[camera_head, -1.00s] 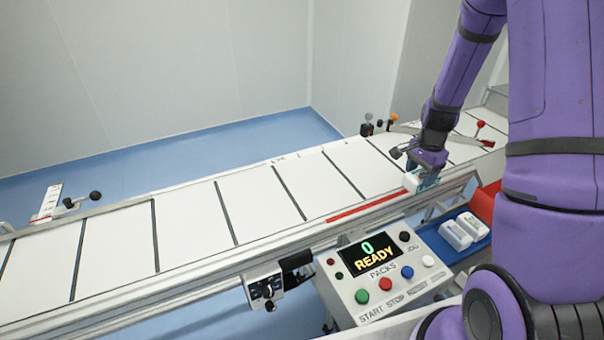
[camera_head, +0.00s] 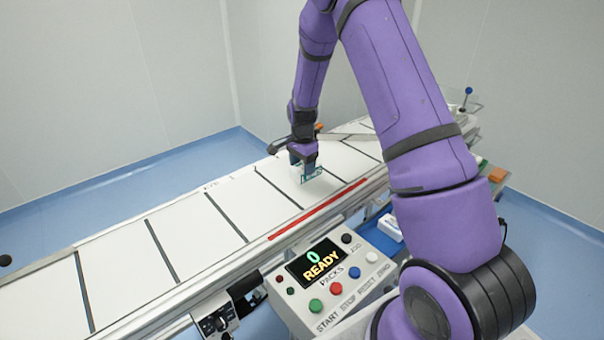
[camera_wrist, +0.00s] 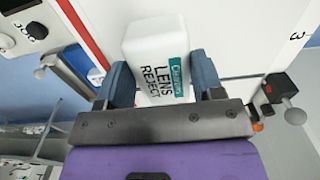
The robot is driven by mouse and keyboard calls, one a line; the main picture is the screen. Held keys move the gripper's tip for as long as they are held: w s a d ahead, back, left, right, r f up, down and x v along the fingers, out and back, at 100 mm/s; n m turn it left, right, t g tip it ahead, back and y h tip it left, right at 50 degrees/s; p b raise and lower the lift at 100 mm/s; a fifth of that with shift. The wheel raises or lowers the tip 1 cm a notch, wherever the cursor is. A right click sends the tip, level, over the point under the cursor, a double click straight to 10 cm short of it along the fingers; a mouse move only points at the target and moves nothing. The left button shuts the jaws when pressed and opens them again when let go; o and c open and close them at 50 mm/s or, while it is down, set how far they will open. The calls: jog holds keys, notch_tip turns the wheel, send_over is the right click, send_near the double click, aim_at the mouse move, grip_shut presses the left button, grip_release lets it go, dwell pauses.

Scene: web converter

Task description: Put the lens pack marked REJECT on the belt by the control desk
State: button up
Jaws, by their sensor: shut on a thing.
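The lens pack marked REJECT (camera_wrist: 155,55) is a small white pack with teal and black print, seen in the wrist view between my two fingers. My gripper (camera_head: 305,176) is shut on it, over the white belt (camera_head: 190,222) beyond the red line. In the head view the pack shows only as a small pale and teal piece at the fingertips. I cannot tell whether it touches the belt. The control desk (camera_head: 350,312), with a screen reading 0 READY, stands at the belt's near side.
A red line (camera_head: 318,209) runs along the belt's near edge. Dark cross bars divide the belt. A white pack (camera_head: 390,227) lies in a blue tray (camera_head: 378,240) right of the desk, partly behind my arm. A ball-ended lever (camera_wrist: 287,88) shows in the wrist view.

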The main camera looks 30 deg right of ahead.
aim_at(302, 166)
jog(key=shift+f, duration=1.7)
jog(key=shift+f, duration=0.1)
jog(key=o, duration=1)
